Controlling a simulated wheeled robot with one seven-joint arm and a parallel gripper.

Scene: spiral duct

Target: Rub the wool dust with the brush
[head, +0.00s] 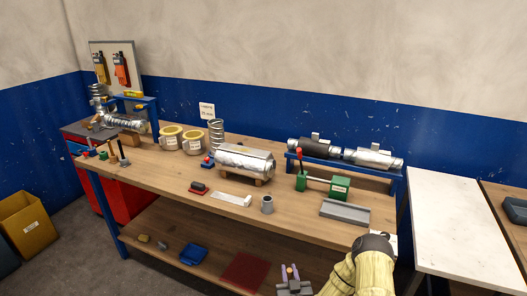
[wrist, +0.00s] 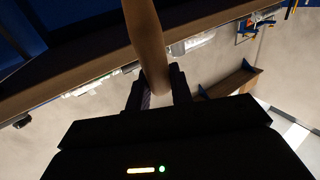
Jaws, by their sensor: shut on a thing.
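My gripper (wrist: 158,90) is shut on a tan wooden handle in the wrist view. I take this to be the brush (wrist: 145,32); the handle runs up out of the picture, and its bristles are not in view. In the head view, a beige-sleeved arm part that looks like mine is at the lower right, beyond the bench's front edge; the held brush is not clear there. I cannot make out the wool dust in either view. A foil-wrapped duct (head: 243,160) lies on a wooden cradle in the middle of the bench.
The wooden bench (head: 165,181) also carries yellow rolls (head: 171,138), a green clamp-like device (head: 340,187), a grey cup (head: 267,205) and a grey channel (head: 345,212). A blue rack (head: 394,180) stands behind. A white-topped table (head: 455,225) is at the right. The front left of the bench is mostly clear.

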